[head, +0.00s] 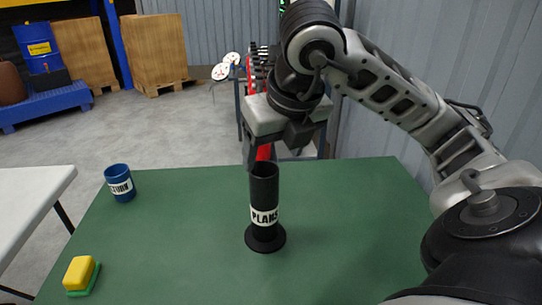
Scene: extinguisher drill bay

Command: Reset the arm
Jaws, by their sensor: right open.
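My right arm comes in from the right over the green table (345,225). My right gripper (262,158) points down above the mouth of a black upright tube labelled PLANS (264,190), which stands on a round base. The gripper is open. A narrow red piece (264,152) shows just above the tube behind the fingers; whether it belongs to the rack behind or sits by the gripper I cannot tell. My left gripper is not in view.
A blue cup with a white label (118,183) stands at the table's back left. A yellow and green sponge (80,274) lies front left. A white table (30,205) is at left. A rack (262,80) stands behind. The table right of the tube is clear.

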